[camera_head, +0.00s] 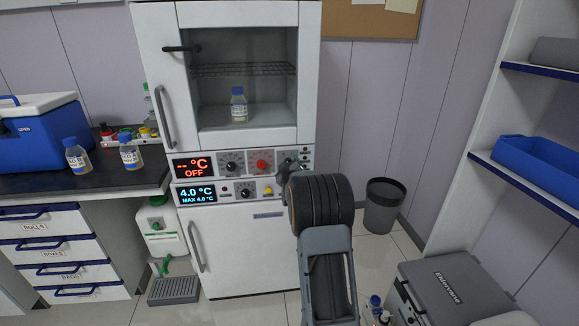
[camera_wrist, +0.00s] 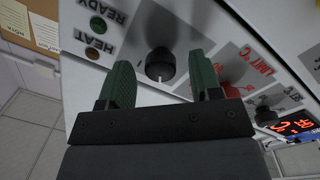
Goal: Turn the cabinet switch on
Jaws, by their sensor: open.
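The white cabinet (camera_head: 226,14) has a glass door and a control strip below it. Its upper display (camera_head: 190,168) reads "-- °C OFF" in red. In the wrist view, the black rotary switch (camera_wrist: 160,65) has a white pointer line, with a "I" mark near it. My gripper (camera_wrist: 159,70) is open, its two green fingers on either side of the switch with gaps showing; I cannot tell how deep they reach. The HEAT lamp (camera_wrist: 92,54) and READY lamp (camera_wrist: 97,23) look dark. In the head view, my wrist covers most of the gripper and the switch.
A red limit knob (camera_head: 262,161) sits left of my gripper, with a black dial (camera_head: 231,163) beyond it. A lower display (camera_head: 195,193) reads 4.0 °C. A bottle (camera_head: 239,105) stands inside the cabinet. A grey bin (camera_head: 383,206) stands to the right.

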